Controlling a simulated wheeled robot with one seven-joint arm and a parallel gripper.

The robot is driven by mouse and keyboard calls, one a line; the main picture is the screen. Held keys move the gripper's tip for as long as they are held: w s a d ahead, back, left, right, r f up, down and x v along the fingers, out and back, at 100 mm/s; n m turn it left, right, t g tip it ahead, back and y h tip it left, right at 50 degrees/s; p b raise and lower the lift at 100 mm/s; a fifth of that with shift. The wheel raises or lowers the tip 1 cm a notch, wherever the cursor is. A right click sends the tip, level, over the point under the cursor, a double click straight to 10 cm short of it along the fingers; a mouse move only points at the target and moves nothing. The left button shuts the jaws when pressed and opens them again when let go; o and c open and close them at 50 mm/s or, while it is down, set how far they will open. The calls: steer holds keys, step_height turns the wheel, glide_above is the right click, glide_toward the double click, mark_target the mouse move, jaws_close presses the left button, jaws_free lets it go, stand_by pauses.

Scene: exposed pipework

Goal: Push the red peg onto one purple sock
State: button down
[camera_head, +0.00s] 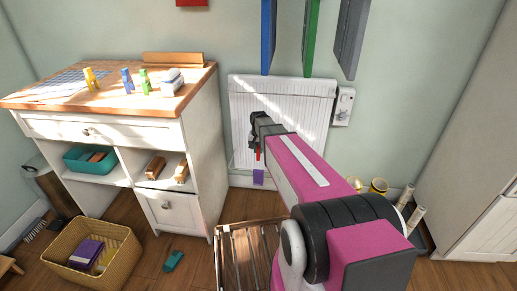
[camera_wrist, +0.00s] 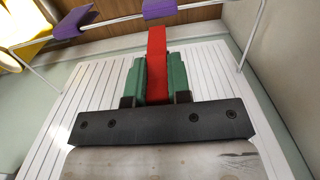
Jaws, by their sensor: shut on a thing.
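My gripper (camera_wrist: 156,66) is shut on the red peg (camera_wrist: 157,38), which stands out past the green fingers in the wrist view. In the head view my gripper (camera_head: 257,146) is in front of the white radiator, with a little of the red peg (camera_head: 257,155) showing. One purple sock (camera_wrist: 159,8) is at the wire rail just beyond the peg tip, with a narrow gap between them in the picture. A second purple sock (camera_wrist: 76,22) is on the rail to the left. A purple sock (camera_head: 258,177) also shows below the gripper in the head view; the other is hidden there.
The thin wire rail (camera_wrist: 120,20) crosses in front of the white radiator (camera_head: 240,105). A yellow thing (camera_wrist: 18,22) is at the wrist view's left edge. A white cabinet (camera_head: 198,150) stands left, with a wicker basket (camera_head: 65,275) on the floor. A slatted wooden rack (camera_head: 232,255) is below my arm.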

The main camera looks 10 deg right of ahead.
glide_above(258, 170)
steer(key=shift+d+f, duration=0.1)
steer(key=shift+f, duration=5.75)
steer(key=c, duration=1)
jaws_free()
steer(key=shift+r, duration=0.15)
